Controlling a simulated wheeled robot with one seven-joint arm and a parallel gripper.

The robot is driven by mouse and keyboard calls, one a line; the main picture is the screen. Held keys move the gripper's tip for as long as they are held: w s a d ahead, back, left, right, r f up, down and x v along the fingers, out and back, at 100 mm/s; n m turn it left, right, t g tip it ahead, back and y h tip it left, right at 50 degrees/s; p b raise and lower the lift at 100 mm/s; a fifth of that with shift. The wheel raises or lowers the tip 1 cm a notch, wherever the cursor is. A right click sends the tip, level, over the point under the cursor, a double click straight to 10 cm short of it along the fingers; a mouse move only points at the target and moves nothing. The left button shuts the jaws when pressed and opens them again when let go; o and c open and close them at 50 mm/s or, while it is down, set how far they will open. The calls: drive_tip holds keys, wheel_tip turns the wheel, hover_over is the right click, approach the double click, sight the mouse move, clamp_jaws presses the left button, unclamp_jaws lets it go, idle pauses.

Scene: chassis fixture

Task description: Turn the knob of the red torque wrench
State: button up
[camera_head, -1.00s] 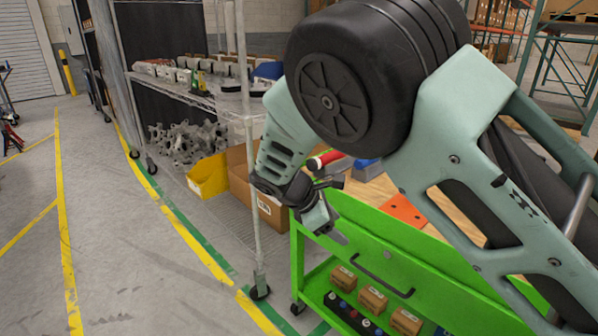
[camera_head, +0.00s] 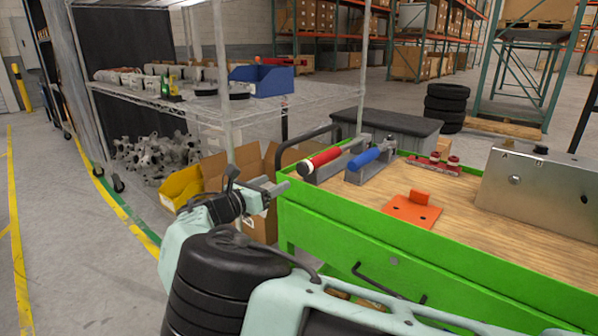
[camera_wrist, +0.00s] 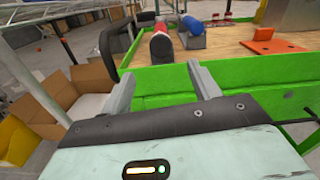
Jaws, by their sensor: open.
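The red torque wrench (camera_head: 321,159) lies in a grey holder on the wooden top of the green cart, near its left end. Its red handle (camera_wrist: 161,47) also shows in the wrist view, ahead of and between my fingers. A blue-handled tool (camera_head: 365,157) lies in a holder to its right, and it shows in the wrist view (camera_wrist: 194,29). My gripper (camera_head: 279,187) is at the cart's left front corner, outside the green edge and apart from the wrench. In the wrist view my gripper (camera_wrist: 164,84) is open with nothing between its fingers.
The green cart wall (camera_head: 370,221) rises along the near edge. An orange bracket (camera_head: 412,209) and a metal box (camera_head: 541,195) stand further right on the top. A wire rack, a yellow bin (camera_head: 181,186) and cardboard boxes (camera_head: 216,167) stand left of the cart.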

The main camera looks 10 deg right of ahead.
sight(301, 170)
drive_tip(key=x, duration=1.1)
drive_tip(key=shift+w+d, duration=0.2)
drive_tip(key=shift+d, duration=0.15)
drive_tip(key=c, duration=1)
drive_tip(key=shift+o, duration=0.2)
drive_tip(key=shift+m, duration=0.3)
drive_tip(key=m+b, duration=0.2)
drive_tip(key=m, duration=0.2)
drive_tip(key=shift+f, duration=0.15)
drive_tip(key=shift+s+m+b, duration=0.1)
drive_tip(key=shift+m+b, duration=0.85)
drive_tip(key=shift+m, duration=1.55)
